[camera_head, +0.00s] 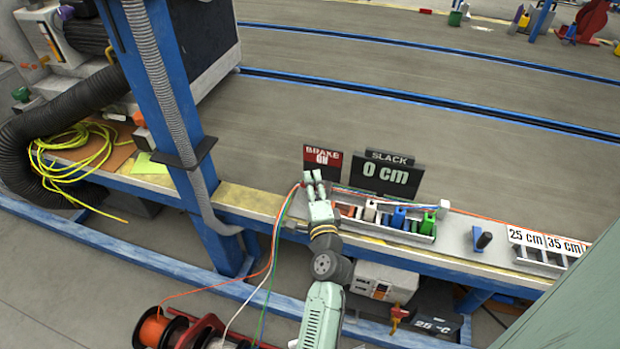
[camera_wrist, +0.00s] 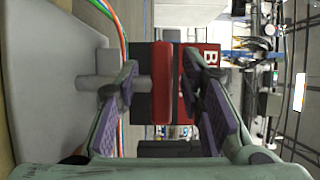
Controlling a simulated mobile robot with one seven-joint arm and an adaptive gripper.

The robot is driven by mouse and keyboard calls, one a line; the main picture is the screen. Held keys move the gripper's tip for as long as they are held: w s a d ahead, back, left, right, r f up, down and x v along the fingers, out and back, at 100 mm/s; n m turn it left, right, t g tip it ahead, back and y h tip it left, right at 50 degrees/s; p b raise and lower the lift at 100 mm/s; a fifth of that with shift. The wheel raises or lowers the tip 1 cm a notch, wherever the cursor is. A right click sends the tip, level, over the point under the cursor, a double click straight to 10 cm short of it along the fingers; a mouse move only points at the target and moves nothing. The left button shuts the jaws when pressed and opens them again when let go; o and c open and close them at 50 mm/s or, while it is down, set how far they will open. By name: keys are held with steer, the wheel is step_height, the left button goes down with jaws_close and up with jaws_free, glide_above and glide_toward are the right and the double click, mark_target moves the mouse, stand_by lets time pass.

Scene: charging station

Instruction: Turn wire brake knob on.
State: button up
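The brake sign (camera_head: 322,156) is a red board behind my gripper, reading BRAKE with a word below that looks like ON. Its edge with a letter B shows in the wrist view (camera_wrist: 210,58). Gaps show beside the red bar; contact is unclear. In the camera_head view the gripper hides the knob.
A SLACK sign (camera_head: 387,176) reading 0 cm stands right of the brake sign. A tray (camera_head: 410,238) of coloured parts lies just right of my gripper. Orange, white and green wires (camera_head: 272,250) run down at left to spools. A blue post (camera_head: 180,130) stands farther left.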

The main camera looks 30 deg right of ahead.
jaws_close()
stand_by(0.5)
